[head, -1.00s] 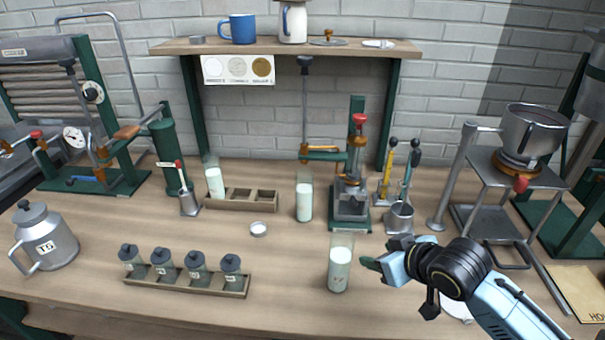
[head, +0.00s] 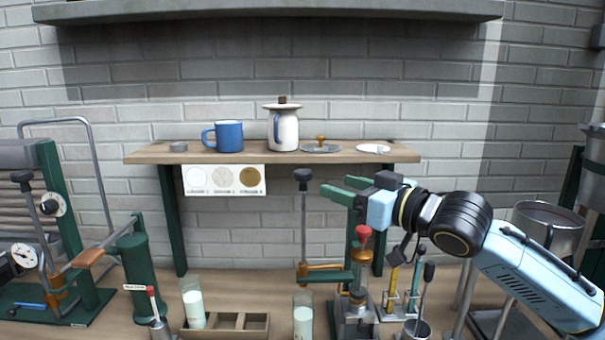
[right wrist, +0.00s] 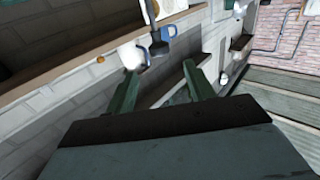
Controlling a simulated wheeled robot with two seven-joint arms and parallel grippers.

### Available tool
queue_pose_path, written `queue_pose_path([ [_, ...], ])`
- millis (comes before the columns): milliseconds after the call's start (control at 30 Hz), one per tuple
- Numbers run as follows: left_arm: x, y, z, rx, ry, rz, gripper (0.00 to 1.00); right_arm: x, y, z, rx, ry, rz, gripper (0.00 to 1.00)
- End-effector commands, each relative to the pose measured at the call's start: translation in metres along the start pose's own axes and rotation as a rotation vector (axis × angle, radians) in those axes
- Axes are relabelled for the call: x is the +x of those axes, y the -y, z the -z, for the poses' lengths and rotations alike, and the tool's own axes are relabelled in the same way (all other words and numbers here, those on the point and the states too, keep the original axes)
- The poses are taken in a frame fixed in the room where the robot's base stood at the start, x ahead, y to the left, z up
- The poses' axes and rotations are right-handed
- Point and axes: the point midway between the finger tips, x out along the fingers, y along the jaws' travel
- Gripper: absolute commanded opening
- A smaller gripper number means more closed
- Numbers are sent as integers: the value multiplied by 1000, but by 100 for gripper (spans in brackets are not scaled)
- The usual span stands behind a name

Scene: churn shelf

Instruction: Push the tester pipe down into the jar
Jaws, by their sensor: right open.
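A rod with a black knob (head: 303,175) stands upright in front of the wall. Its lower end meets an orange-and-green bar (head: 325,274) on a stand with a red knob (head: 363,234) and an amber tube. I cannot tell for sure which part is the tester pipe. The stand's metal lower part (head: 355,318), possibly the jar, is cut by the picture's bottom edge. My right gripper (head: 340,188) is open and empty, just right of the black knob. In the right wrist view the knob (right wrist: 159,48) shows ahead, between the fingertips (right wrist: 160,68). My left gripper is not in view.
A shelf (head: 225,155) behind holds a blue mug (head: 229,136), a white pot (head: 284,128) and a lid (head: 320,147). Glasses of milk (head: 303,316) and a wooden rack (head: 225,325) stand below. A pot on a stand (head: 548,225) is at the right.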

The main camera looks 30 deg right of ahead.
Motion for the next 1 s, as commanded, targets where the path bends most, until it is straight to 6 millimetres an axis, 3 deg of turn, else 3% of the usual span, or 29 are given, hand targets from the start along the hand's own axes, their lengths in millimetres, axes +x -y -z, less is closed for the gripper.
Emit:
queue_pose_path([
  [133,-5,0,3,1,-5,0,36,16,-1,2,3,-3,-1,53],
  [400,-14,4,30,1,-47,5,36,46,-1,2,3,-2,-1,53],
  [800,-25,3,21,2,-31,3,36,94,-1,1,2,-2,-1,53],
  [1000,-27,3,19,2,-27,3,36,104,0,0,0,0,0,53],
])
